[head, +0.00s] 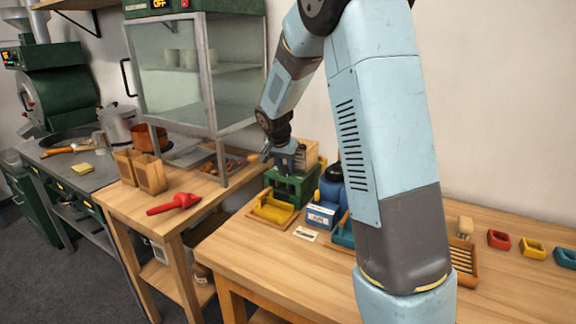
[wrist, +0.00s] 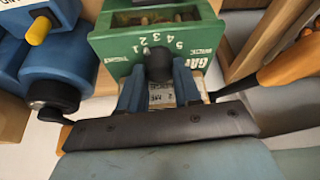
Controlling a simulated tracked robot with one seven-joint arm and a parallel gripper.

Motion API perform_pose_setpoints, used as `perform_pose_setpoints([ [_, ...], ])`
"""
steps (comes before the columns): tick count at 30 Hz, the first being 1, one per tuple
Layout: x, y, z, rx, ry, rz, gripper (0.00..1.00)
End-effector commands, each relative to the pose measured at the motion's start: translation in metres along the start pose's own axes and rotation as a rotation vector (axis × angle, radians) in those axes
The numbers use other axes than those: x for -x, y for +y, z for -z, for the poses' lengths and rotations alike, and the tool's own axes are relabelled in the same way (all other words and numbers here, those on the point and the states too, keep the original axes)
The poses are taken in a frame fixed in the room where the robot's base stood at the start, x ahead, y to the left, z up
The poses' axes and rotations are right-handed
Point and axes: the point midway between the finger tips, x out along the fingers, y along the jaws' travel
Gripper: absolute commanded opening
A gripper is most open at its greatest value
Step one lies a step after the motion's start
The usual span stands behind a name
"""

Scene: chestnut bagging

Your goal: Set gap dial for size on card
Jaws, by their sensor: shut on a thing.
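The green machine (head: 290,190) stands on the wooden table under my arm. The wrist view shows its green front (wrist: 112,45) with "GAP" lettering and a row of numbers, upside down. My gripper (wrist: 160,88) has its two blue fingers shut around a black dial knob (wrist: 159,66) on that front. In the head view my gripper (head: 288,160) is at the top of the machine, and the knob is hidden. A pale label (wrist: 162,95) with partly readable print shows between the fingers. A small card (head: 305,234) lies on the table; its print is too small to read.
A yellow tray (head: 273,211) sits in front of the green machine. A blue-and-white box (head: 322,216) and a blue machine (head: 332,184) stand to its right. Red (head: 499,240) and yellow (head: 532,248) small trays lie farther right.

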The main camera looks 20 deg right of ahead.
Motion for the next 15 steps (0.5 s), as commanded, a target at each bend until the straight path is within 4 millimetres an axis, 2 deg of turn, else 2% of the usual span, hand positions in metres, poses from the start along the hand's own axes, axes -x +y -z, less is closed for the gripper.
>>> perform_pose_setpoints([
  [15, -0.0003, -0.0052, -0.0016, -0.436, -0.002, -0.182, 0.03],
])
